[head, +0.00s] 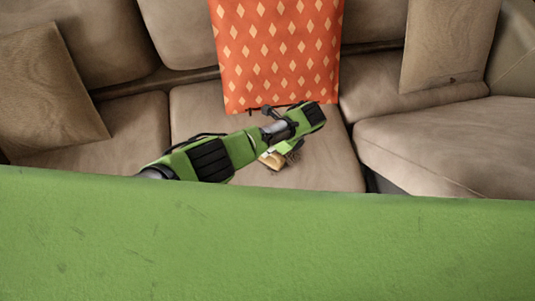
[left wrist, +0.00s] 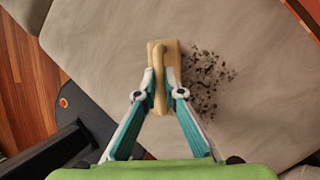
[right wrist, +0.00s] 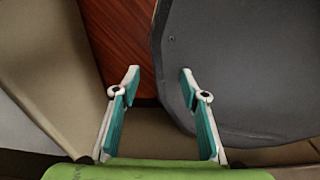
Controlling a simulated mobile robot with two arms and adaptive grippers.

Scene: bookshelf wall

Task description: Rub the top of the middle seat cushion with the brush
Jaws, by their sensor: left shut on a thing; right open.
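The middle seat cushion (head: 325,165) is beige, and it also fills much of the left wrist view (left wrist: 110,45). My left gripper (left wrist: 161,90) is shut on the handle of a pale wooden brush (left wrist: 171,48), over the cushion. The brush also shows in the head view (head: 272,161), partly covered by my arm. Dark crumbs (left wrist: 208,82) lie on the cushion just right of the brush. I cannot tell whether the brush touches the cushion. My right gripper (right wrist: 160,78) is open and empty, low near the floor, and out of the head view.
An orange pillow with pale diamonds (head: 285,50) leans on the backrest behind the cushion. Brown pillows stand at the left (head: 50,95) and right (head: 450,45). The right seat section (head: 440,145) juts forward. Wooden floor (right wrist: 122,40) shows below my right gripper.

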